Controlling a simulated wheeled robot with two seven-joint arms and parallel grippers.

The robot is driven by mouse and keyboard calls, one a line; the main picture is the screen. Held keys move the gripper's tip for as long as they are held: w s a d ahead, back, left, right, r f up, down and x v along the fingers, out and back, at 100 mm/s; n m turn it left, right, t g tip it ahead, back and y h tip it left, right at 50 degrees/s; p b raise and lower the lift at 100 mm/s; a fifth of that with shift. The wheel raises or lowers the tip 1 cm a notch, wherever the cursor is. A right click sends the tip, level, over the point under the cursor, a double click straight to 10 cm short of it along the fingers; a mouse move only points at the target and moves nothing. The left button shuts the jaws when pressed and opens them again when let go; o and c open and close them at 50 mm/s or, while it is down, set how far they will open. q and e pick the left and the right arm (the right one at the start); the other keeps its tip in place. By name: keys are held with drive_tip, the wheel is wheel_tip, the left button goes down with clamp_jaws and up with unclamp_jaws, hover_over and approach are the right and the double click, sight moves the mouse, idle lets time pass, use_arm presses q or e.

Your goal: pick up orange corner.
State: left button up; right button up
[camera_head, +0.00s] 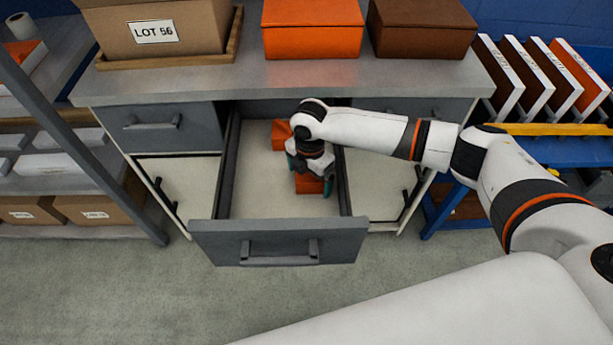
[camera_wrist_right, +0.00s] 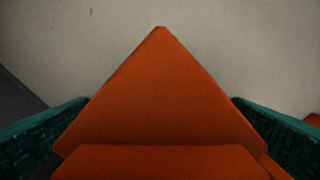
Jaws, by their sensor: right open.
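An orange corner piece (camera_head: 309,185) lies in the open drawer (camera_head: 240,200), partly hidden under my right gripper. Another orange piece (camera_head: 280,130) lies farther back in the drawer, partly behind my wrist. My right gripper (camera_head: 312,191) points down into the drawer, with its teal fingers on either side of the near orange piece. In the right wrist view the orange corner (camera_wrist_right: 160,115) fills the middle, its point toward the top, between the two open teal fingers. Whether the fingers touch it I cannot tell. My left gripper is not in view.
The drawer's grey front (camera_head: 278,241) and side walls surround my gripper. The left part of its floor is bare. On the counter (camera_head: 200,82) stand a cardboard box (camera_head: 150,40), an orange box (camera_head: 312,30) and a brown box (camera_head: 420,30). A blue rack with panels (camera_head: 540,80) is at right.

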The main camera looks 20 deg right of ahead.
drive_tip(key=c, duration=0.7)
